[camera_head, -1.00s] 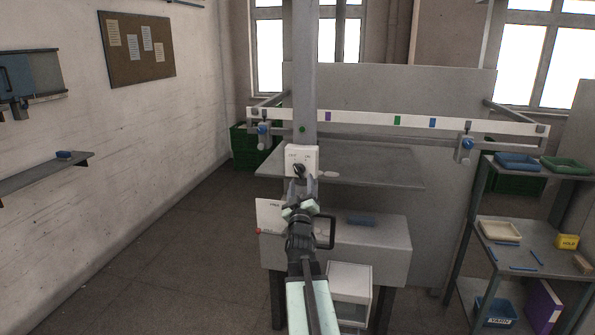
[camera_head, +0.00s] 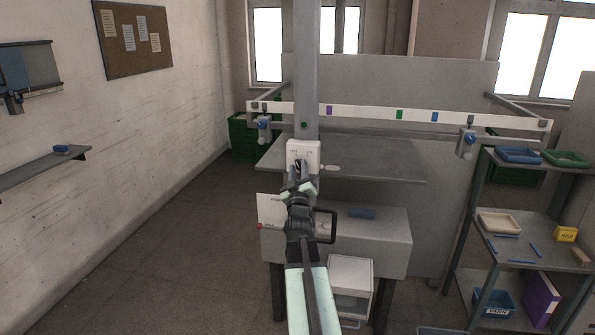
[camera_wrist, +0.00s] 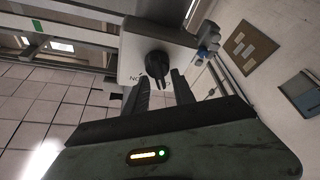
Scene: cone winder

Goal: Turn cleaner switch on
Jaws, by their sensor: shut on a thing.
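The cleaner switch is a white box (camera_head: 315,150) on the front of the grey column, in the middle of the head view. It also fills the upper middle of the wrist view (camera_wrist: 132,50). Its black rotary knob (camera_wrist: 154,65) has a narrow grip that points down between my fingers in the wrist view. My gripper (camera_head: 298,172) is right in front of the box, shut on the knob. It hides most of the knob in the head view. Lettering beside the knob is partly hidden by a finger, so I cannot read the setting.
A grey shelf panel (camera_head: 375,160) spreads behind and right of my gripper. Below it is a grey bench (camera_head: 385,235) with a blue block (camera_head: 362,213). A white rail (camera_head: 365,115) crosses behind the column. A rack with trays (camera_head: 520,265) stands right. The floor at left is clear.

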